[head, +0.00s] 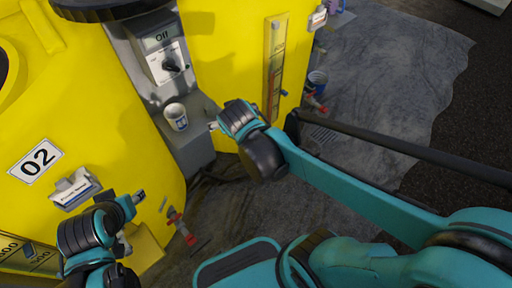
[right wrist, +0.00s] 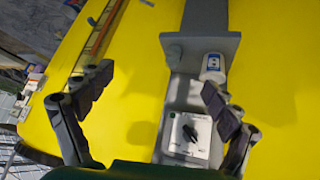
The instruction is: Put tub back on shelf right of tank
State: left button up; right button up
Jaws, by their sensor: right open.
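A small white tub (head: 176,117) with a blue label stands upright on a grey shelf (head: 197,133) between the yellow tanks, below a control box. My right gripper (head: 213,126) is just right of the tub in the head view, apart from it. In the right wrist view its two fingers (right wrist: 155,85) are spread with nothing between them. There the tub (right wrist: 213,67) shows just beyond the tip of the right-hand finger, against the grey shelf plate (right wrist: 190,46). My left gripper (head: 136,198) is low at the left, near the tank (head: 95,110) labelled 02; its fingers are too small to read.
The control box (head: 164,62) with a black knob and a display reading "Off" stands above the shelf. A blue container (head: 317,80) is by the far tank. A dark rail crosses at right.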

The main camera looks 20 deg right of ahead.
jog(key=s+d+n+y, duration=0.1)
jog(key=s, duration=1.1)
jog(key=shift+d+y, duration=0.4)
